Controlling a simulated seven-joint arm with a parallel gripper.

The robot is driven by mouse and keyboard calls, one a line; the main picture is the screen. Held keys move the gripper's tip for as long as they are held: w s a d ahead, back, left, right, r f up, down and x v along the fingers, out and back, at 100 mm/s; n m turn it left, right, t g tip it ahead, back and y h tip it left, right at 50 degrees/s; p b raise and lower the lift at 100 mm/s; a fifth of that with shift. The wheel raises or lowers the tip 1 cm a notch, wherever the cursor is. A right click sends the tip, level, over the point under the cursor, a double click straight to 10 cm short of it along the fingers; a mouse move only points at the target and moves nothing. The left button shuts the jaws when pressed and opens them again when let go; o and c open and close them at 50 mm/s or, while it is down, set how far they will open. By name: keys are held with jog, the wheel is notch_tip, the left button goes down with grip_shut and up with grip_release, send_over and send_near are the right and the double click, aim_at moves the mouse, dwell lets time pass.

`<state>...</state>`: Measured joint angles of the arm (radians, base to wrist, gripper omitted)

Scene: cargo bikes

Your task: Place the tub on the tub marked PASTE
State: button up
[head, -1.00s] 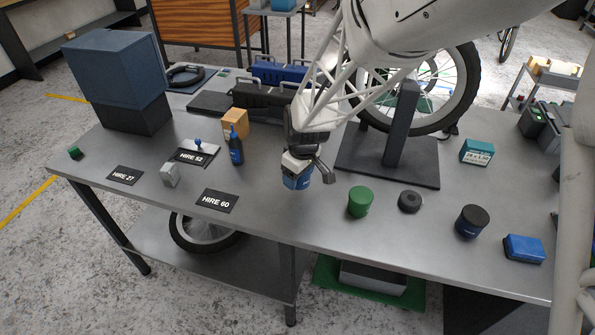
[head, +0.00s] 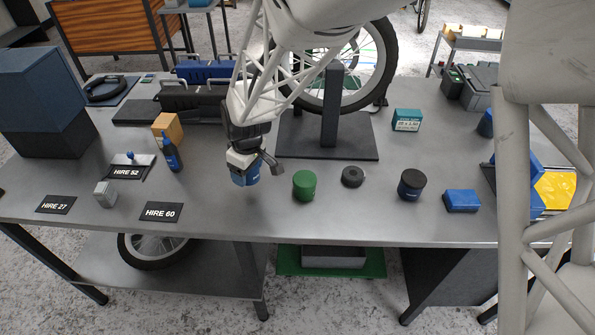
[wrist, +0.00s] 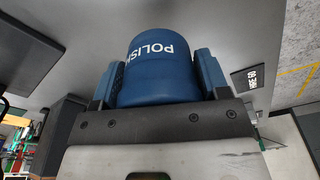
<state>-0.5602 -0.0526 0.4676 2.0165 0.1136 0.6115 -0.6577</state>
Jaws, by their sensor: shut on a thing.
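My gripper (head: 246,168) is shut on a blue tub (head: 245,178) and holds it above the bench, left of a green tub (head: 304,185). In the wrist view the held tub (wrist: 158,72) sits between the two fingers and reads POLISH. The green tub stands upright on the bench. Farther right stands a dark-lidded tub (head: 411,184) with a blue body. I cannot read the word PASTE on any tub; the lettering on the standing tubs is too small or hidden.
A black ring-like piece (head: 352,176) lies between the standing tubs, and a blue box (head: 462,201) lies to the right. The wheel stand (head: 333,120) rises behind. A blue bottle (head: 171,154) and the HIRE 60 card (head: 161,212) are at left. The front bench strip is fairly clear.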

jog(key=s+d+r+m, duration=0.3)
jog(key=s+d, duration=0.4)
jog(key=d, duration=0.3)
jog(key=s+d+r+m, duration=0.2)
jog(key=s+d+m, duration=0.1)
jog(key=s+d, duration=0.4)
jog(key=shift+s+d+r+t, duration=0.3)
jog(key=shift+s+d+r, duration=0.1)
jog(key=shift+d, duration=1.3)
jog(key=shift+w, duration=0.1)
send_over(304, 176)
jog(key=shift+s+f, duration=0.25)
jog(key=shift+f, duration=0.5)
jog(key=shift+f, duration=0.1)
jog(key=shift+f, duration=1.7)
jog(key=shift+f, duration=0.1)
jog(key=o, duration=1)
